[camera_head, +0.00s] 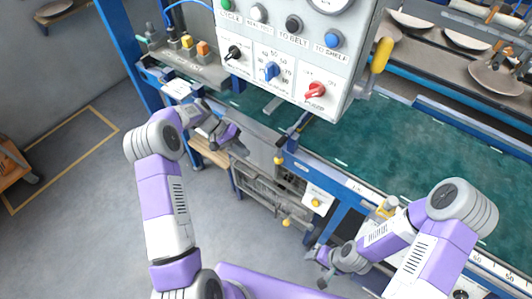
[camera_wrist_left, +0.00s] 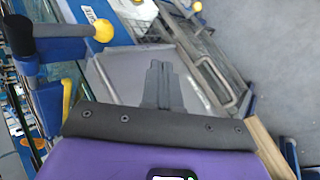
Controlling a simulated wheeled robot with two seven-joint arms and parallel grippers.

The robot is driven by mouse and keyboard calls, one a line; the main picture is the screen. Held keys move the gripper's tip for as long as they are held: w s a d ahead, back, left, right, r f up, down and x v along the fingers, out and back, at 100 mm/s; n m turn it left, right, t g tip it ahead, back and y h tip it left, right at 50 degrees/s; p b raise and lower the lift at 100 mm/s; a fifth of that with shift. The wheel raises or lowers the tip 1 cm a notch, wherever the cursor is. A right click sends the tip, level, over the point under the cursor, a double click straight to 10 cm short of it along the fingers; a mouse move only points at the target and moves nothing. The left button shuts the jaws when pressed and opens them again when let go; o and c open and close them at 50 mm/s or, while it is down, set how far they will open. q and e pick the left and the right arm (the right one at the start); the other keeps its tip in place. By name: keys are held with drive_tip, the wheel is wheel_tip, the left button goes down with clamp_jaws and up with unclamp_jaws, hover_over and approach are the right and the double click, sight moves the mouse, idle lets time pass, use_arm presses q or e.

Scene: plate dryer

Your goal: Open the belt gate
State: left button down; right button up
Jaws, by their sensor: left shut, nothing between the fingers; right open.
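A black bar (camera_head: 294,131) stands at the near edge of the green belt (camera_head: 420,140), by a blue post with a yellow knob (camera_head: 278,160). In the left wrist view a dark bar ends in a yellow knob (camera_wrist_left: 103,30), at the upper left. My left gripper (camera_head: 240,150) is shut and empty, left of that post and over the grey metal front; its closed fingers (camera_wrist_left: 161,68) show in the left wrist view, apart from the knob. My right gripper (camera_head: 322,270) is low, near the front of the machine, and open.
A control panel (camera_head: 290,55) with knobs and buttons hangs above the belt, with a yellow-handled lever (camera_head: 381,55) at its right. Another yellow knob (camera_head: 316,202) sits on a white plate below the belt edge. Plates (camera_head: 465,38) lie at the back right.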

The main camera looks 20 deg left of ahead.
use_arm(q)
wheel_tip(320, 180, up, 6)
drive_tip(key=w+a+m+h, duration=0.1)
drive_tip(key=a, duration=0.2)
drive_tip(key=shift+r, duration=0.25)
drive_tip(key=d+f+b, duration=0.1)
drive_tip(key=d+f, duration=0.1)
drive_tip(key=d, duration=0.2)
drive_tip(key=d+f+b, duration=0.1)
drive_tip(key=d+f, duration=0.1)
drive_tip(key=d, duration=0.1)
drive_tip(key=d+f+b, duration=0.1)
drive_tip(key=d+f, duration=0.1)
drive_tip(key=d, duration=0.2)
drive_tip(key=shift+s+d, duration=0.15)
drive_tip(key=shift+d, duration=0.15)
drive_tip(key=shift+f, duration=0.1)
drive_tip(key=shift+s+d+f+h, duration=0.15)
drive_tip(key=shift+d+h, duration=0.05)
drive_tip(key=shift+h, duration=0.2)
